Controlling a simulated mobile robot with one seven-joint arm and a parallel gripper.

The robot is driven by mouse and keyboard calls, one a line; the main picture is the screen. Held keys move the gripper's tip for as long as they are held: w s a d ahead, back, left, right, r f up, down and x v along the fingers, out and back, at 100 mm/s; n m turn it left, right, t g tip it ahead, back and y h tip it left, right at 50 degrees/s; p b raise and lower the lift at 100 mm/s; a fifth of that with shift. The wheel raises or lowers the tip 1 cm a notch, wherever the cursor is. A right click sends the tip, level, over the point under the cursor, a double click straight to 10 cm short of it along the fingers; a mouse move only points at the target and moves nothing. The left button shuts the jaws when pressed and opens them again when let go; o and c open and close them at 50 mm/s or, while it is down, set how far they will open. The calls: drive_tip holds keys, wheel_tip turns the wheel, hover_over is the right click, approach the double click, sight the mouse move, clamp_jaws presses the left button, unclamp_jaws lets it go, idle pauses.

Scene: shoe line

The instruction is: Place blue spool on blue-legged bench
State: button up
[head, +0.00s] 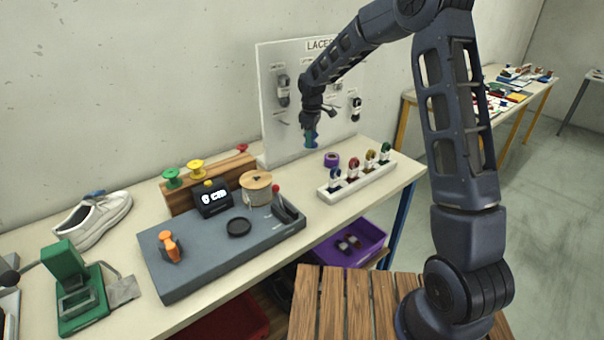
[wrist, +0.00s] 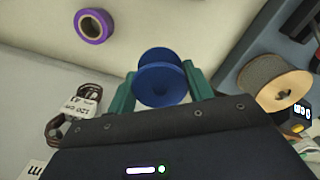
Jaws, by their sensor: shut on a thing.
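The blue spool (wrist: 158,75) is between the green fingers of my gripper (wrist: 160,90) in the wrist view, and the fingers are shut on it. In the head view my gripper (head: 310,138) hangs in front of the white lace board, above the bench, and the spool is small there between the fingers. The bench (head: 322,220) has a pale top and a blue leg (head: 402,222) at its right end. The held spool appears clear of the bench top.
A purple tape roll (head: 331,159) and a white rack (head: 358,179) with several small spools stand on the bench's right part. A grey fixture (head: 190,278) holds a wooden spool (head: 257,188). A yellow-legged table (head: 405,120) is beyond.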

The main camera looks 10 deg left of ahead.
sight(310, 178)
wheel_tip(310, 178, down, 16)
drive_tip(key=shift+r, duration=0.25)
idle(0.3)
drive_tip(key=shift+f, duration=0.1)
drive_tip(key=o, duration=1)
drive_tip(key=shift+c, duration=0.2)
wheel_tip(310, 178, up, 12)
drive_tip(key=shift+r, duration=0.2)
